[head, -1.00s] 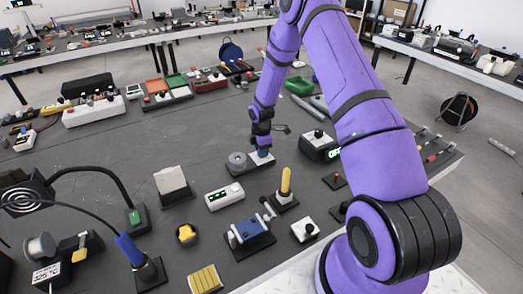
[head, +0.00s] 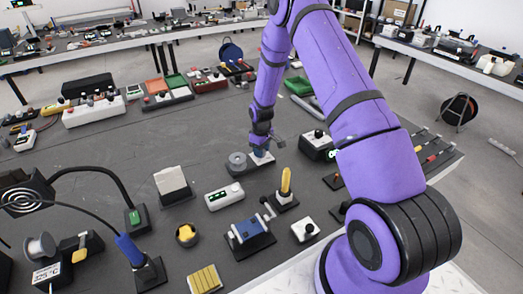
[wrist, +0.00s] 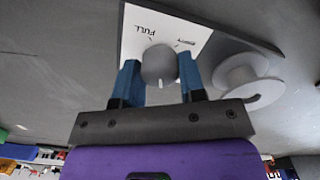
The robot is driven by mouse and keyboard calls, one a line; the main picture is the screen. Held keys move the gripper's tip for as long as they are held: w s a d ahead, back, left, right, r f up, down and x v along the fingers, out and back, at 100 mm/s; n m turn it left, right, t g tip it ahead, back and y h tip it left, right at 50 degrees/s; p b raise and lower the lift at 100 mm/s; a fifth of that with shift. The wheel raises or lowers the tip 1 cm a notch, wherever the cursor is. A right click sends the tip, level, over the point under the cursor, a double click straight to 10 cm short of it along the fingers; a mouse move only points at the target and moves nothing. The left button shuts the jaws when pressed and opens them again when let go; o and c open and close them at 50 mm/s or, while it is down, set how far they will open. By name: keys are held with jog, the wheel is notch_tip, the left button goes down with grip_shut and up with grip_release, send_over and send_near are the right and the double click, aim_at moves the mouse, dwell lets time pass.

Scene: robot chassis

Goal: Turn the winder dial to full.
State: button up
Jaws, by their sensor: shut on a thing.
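The winder (head: 250,168) is a flat plate on the table with a grey spool (head: 237,161) on its left side in the head view. In the wrist view the grey round dial (wrist: 160,64) sits on a white panel (wrist: 137,45) marked FULL and EMPTY, with the spool (wrist: 245,85) to the right. A white mark shows on the dial's lower edge, on the side away from both labels. My gripper (wrist: 161,82) has its blue fingers on either side of the dial and is shut on it. In the head view my gripper (head: 261,155) hides the dial.
A dark box with a black knob (head: 317,143) stands right of my gripper. A yellow-handled lever (head: 286,185) and a white device with a green display (head: 224,197) stand nearer. Bare table lies left of the winder.

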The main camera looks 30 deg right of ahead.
jog(key=m, duration=0.4)
jog(key=shift+m, duration=0.3)
jog(key=m, duration=0.3)
jog(key=shift+m, duration=0.4)
jog(key=m, duration=1)
jog(key=shift+m, duration=0.4)
jog(key=m, duration=0.4)
jog(key=shift+d, duration=0.1)
jog(key=m, duration=0.4)
jog(key=shift+m, duration=1.9)
jog(key=o, duration=0.9)
